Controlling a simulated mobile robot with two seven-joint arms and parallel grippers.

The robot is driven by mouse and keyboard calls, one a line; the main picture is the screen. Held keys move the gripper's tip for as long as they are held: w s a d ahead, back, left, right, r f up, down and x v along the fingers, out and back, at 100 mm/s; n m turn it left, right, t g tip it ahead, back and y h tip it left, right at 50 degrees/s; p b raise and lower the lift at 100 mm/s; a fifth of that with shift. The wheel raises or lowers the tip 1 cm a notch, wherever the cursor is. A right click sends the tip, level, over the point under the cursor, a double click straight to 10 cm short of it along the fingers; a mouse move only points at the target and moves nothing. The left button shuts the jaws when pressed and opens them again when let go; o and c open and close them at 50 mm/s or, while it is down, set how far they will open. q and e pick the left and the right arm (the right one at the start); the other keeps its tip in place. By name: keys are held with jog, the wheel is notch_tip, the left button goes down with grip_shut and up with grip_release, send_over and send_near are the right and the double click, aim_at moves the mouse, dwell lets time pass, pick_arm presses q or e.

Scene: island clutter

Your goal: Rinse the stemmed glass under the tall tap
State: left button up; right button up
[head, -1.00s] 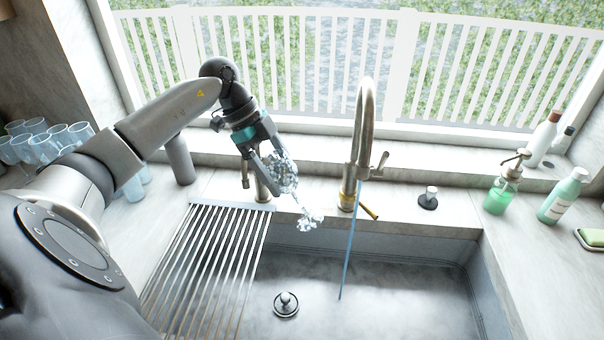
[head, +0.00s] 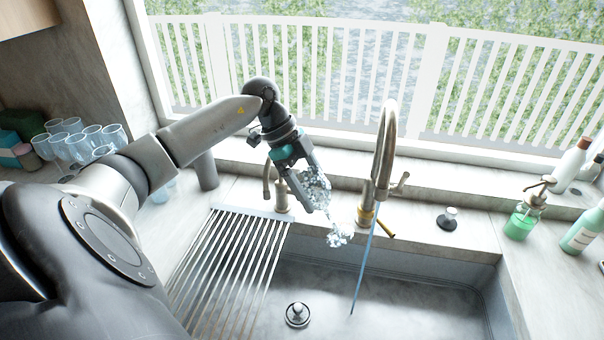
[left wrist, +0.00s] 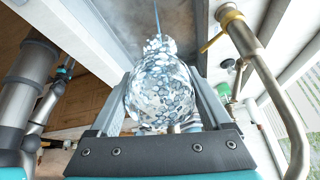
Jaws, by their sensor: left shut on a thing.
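My left gripper (head: 314,192) is shut on the bowl of the stemmed glass (head: 318,186). The glass is clear with a faceted sparkle and is tilted, its foot pointing down and right over the sink's back edge. In the left wrist view the bowl (left wrist: 160,90) fills the space between the fingers, with the foot beyond it. The tall tap (head: 385,150) stands just right of the glass. A thin blue water stream (head: 362,270) falls from it into the sink (head: 400,300). The glass is apart from the stream, to its left. My right gripper is not in view.
A slatted drying rack (head: 225,265) covers the sink's left part. Several glasses (head: 85,140) stand at left. A stopper (head: 448,218), green soap dispenser (head: 522,222) and bottles (head: 582,232) are at right.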

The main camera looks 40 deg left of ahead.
pick_arm(q)
jog(key=d, duration=0.1)
jog(key=w+d+p, duration=0.1)
jog(key=d, duration=0.1)
jog(key=w+d+p, duration=0.1)
jog(key=shift+w+d+r, duration=0.15)
jog(key=shift+d, duration=0.2)
jog(key=shift+w+d+p, duration=0.4)
jog(key=shift+d+p, duration=0.25)
jog(key=shift+d, duration=0.2)
jog(key=shift+a, duration=0.15)
jog(key=shift+a, duration=0.45)
jog(key=shift+d, duration=0.1)
